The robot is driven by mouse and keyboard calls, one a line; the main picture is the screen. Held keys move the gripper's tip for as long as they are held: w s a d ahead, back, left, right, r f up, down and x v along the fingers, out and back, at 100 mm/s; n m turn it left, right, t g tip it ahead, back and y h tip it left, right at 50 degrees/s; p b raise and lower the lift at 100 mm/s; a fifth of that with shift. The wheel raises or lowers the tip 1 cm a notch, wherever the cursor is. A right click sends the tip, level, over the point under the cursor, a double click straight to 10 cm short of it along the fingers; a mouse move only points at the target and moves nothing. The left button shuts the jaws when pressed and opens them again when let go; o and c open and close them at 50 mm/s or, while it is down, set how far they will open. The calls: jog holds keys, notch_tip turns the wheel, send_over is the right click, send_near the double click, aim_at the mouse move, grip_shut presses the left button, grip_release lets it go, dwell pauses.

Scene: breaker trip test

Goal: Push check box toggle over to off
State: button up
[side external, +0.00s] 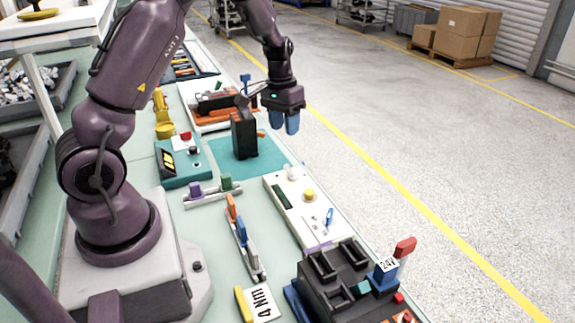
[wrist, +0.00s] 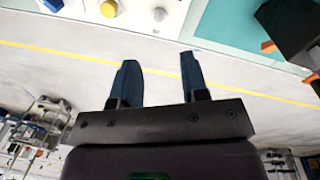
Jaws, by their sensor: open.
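A white panel box (side external: 290,208) lies on the bench in the side view, with a yellow button (side external: 309,195), a white knob (side external: 291,172) and a small blue toggle lever (side external: 329,217). I cannot tell for sure that this is the check box, or read the toggle's setting. In the wrist view the panel (wrist: 135,18) runs along the top edge, with the yellow button (wrist: 109,8) and part of a blue piece (wrist: 53,4) at the edge. My gripper (side external: 285,124) is open and empty, above and beyond the panel; its blue fingers (wrist: 158,60) are apart.
A tall black block (side external: 243,133) stands on a teal mat (side external: 268,153) beside my gripper. A black housing (side external: 335,275) with a blue block and red lever (side external: 405,247) is in front. A teal box (side external: 183,175) stands left. Open floor lies right of the bench.

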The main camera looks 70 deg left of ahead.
aim_at(288, 165)
jog(key=f, duration=0.7)
jog(key=d+f, duration=0.1)
jog(key=f, duration=0.3)
jog(key=shift+w+f, duration=0.15)
jog(key=shift+f, duration=0.1)
jog(key=shift+d, duration=0.1)
grip_shut()
